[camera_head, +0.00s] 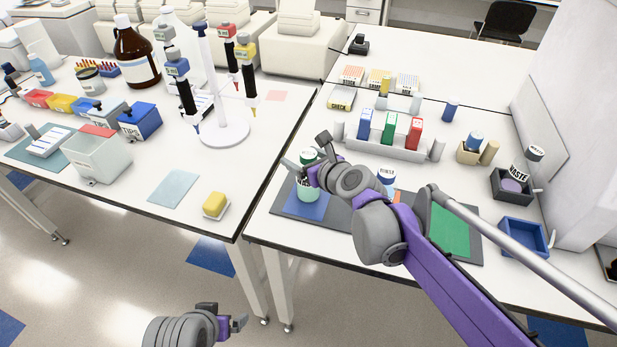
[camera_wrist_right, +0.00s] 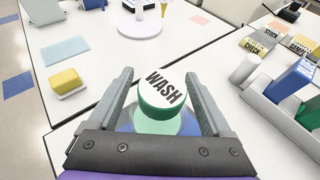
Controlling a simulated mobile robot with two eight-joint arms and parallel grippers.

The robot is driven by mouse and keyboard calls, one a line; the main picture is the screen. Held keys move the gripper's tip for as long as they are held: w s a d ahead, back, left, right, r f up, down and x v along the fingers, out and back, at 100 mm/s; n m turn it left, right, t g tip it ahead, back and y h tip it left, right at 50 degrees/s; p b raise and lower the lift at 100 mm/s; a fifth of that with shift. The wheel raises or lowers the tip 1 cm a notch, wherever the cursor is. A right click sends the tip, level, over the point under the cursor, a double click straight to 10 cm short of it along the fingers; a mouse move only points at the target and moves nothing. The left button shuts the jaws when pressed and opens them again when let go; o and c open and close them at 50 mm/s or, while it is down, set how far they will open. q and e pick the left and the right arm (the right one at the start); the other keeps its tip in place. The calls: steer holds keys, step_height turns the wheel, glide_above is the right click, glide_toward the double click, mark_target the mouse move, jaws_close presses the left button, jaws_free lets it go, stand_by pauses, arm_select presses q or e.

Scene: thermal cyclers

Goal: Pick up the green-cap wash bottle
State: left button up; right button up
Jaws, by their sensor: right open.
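The green-cap wash bottle (camera_head: 307,188) stands on a blue square of the dark mat (camera_head: 343,222) on the right table, partly hidden by my right gripper. In the right wrist view its green cap (camera_wrist_right: 159,94) is marked "WASH". My right gripper (camera_head: 303,163) is open, with its two fingers (camera_wrist_right: 158,92) on either side of the bottle's cap and upper body; I cannot tell whether they touch it. My left gripper (camera_head: 240,322) is low at the bottom of the head view, in front of the tables and away from the bottle; its jaws are too unclear to read.
A rinse bottle (camera_head: 387,178) stands right of my right gripper, partly hidden by my arm. A white rack (camera_head: 388,147) with blue, green and red boxes stands behind. A waste holder (camera_head: 512,187) and blue tray (camera_head: 525,238) are at right. A yellow sponge (camera_head: 215,203) lies on the left table.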

jaws_close()
stand_by(0.3)
